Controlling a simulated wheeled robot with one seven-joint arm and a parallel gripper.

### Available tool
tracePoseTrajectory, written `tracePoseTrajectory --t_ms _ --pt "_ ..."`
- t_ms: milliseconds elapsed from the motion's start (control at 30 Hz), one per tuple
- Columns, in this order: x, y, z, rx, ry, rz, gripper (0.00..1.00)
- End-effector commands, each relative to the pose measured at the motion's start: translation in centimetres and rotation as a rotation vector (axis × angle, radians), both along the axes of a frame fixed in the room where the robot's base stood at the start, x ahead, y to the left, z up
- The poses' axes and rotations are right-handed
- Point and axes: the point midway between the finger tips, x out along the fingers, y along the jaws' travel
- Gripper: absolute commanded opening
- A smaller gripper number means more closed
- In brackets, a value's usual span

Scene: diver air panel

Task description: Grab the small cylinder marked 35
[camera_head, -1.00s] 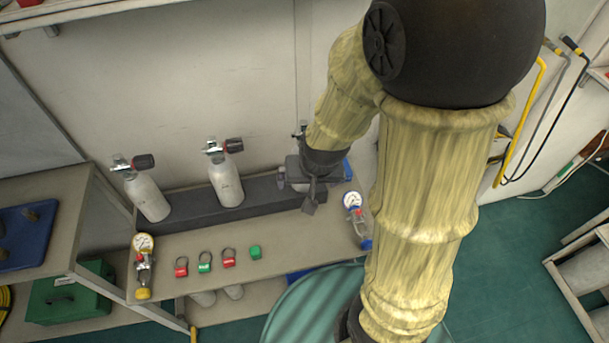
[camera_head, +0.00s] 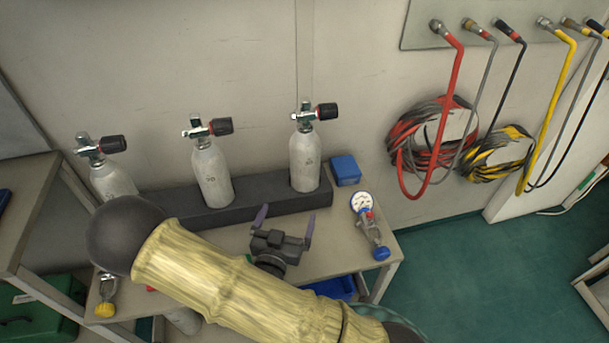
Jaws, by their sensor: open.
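Three small pale grey cylinders with black-and-red valve knobs stand upright in a dark rack (camera_head: 240,212) against the wall: a left one (camera_head: 112,182), a middle one (camera_head: 211,178) and a right one (camera_head: 304,163). Dark marks show on the middle and right cylinders, but I cannot read the numbers for sure. My gripper (camera_head: 287,211) is open and empty, in front of the rack between the middle and right cylinders, apart from both. Its two fingers point up toward the rack. My arm hides part of the left cylinder's lower body.
A gauge with a blue knob (camera_head: 370,228) lies on the bench (camera_head: 335,259), right of my gripper. A blue box (camera_head: 345,170) sits right of the rack. A yellow-ended gauge fitting (camera_head: 105,295) is at front left. Coiled hoses (camera_head: 430,140) hang on the right wall.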

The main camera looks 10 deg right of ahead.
Motion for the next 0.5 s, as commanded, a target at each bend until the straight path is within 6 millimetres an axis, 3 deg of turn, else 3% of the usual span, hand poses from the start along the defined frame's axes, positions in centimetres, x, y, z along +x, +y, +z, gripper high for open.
tracePoseTrajectory --t_ms 333,500 --pt "0.0 0.0 0.1 -0.004 -0.008 0.001 0.99" --pt "1.0 -0.5 -0.2 -0.002 -0.008 -0.001 0.99"
